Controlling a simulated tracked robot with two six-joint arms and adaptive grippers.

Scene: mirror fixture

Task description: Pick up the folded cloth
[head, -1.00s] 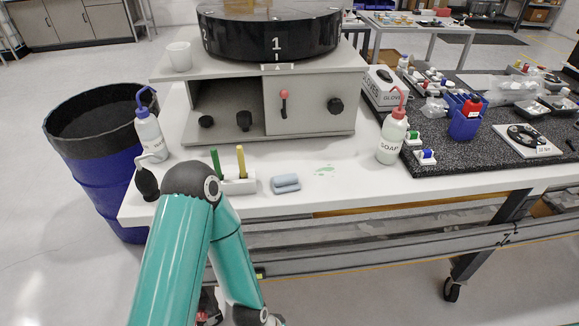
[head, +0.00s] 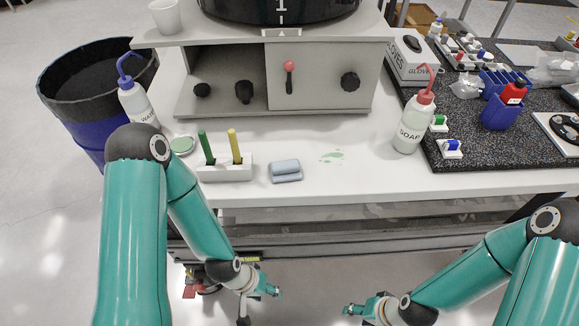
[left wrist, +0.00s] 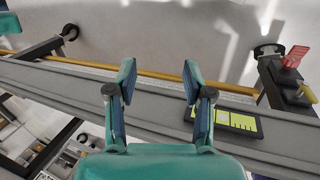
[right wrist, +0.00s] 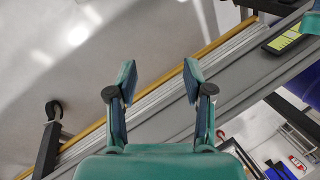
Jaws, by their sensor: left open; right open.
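The folded cloth (head: 285,171) is a small grey-blue bundle. It lies on the white tabletop near the front edge in the head view, just right of a white block holding a green and a yellow stick. My left gripper (head: 272,288) is below and in front of the table edge, apart from the cloth; its open, empty fingers show in the left wrist view (left wrist: 158,85). My right gripper (head: 352,309) is lower right in the head view, also clear of the table; its open, empty fingers show in the right wrist view (right wrist: 160,85). Neither wrist view shows the cloth.
The stick holder (head: 226,170) stands close left of the cloth. A green smear (head: 332,157) lies to its right, then a soap bottle (head: 415,122). A grey fixture box (head: 320,85) stands behind. The table's front edge and lower rail separate my grippers from the tabletop.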

